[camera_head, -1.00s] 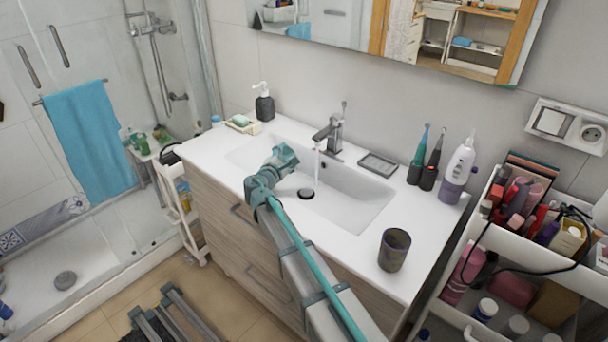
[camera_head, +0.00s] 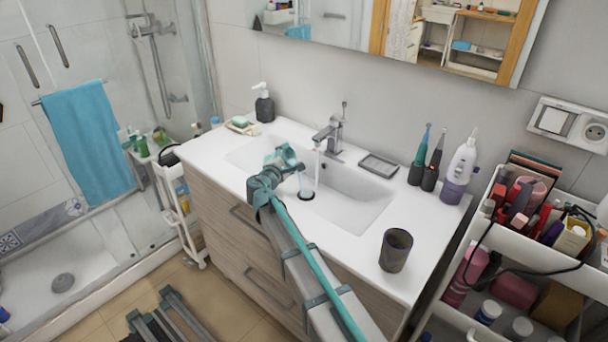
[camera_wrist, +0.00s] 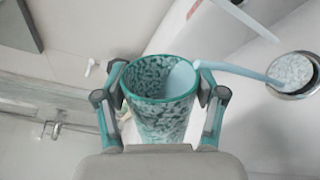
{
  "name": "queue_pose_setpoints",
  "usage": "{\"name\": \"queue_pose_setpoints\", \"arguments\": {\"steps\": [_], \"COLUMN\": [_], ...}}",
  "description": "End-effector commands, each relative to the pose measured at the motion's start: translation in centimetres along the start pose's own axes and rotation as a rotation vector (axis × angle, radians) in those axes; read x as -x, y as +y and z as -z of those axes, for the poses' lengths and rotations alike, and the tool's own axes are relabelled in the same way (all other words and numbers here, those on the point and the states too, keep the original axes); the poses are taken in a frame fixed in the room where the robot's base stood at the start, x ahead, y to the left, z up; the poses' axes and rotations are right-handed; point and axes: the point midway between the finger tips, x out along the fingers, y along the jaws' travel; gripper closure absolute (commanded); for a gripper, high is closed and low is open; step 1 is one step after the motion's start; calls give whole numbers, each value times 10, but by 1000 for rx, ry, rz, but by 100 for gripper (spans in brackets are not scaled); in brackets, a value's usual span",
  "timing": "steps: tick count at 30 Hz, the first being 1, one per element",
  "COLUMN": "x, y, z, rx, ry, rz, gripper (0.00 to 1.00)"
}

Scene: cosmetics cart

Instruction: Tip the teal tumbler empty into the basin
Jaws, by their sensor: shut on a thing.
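The teal tumbler (camera_wrist: 160,112) is mottled teal and grey with a teal rim. My gripper (camera_wrist: 163,100) is shut on it, with one finger on each side. In the head view my gripper (camera_head: 278,165) holds the tumbler tilted over the white basin (camera_head: 352,203), and my gripper partly hides it. Pale blue liquid (camera_wrist: 181,79) shows inside the tumbler. A pale blue stream (camera_wrist: 235,72) runs from its mouth toward the round drain (camera_wrist: 292,75) in the wrist view. The drain also shows in the head view (camera_head: 306,195).
The tap (camera_head: 333,132) is running into the basin. A dark cup (camera_head: 395,250) stands on the counter's front right, toothbrushes (camera_head: 418,160) and an oral irrigator (camera_head: 460,170) at the back right. A soap dispenser (camera_head: 264,103) stands back left. A loaded cart (camera_head: 540,225) is at right.

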Motion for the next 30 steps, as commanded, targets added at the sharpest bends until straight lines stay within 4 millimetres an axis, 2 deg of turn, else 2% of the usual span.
{"name": "queue_pose_setpoints", "arguments": {"steps": [30], "x": [0], "y": [1], "z": [-4], "rx": [-119], "ry": [16], "rz": [0], "gripper": [66]}}
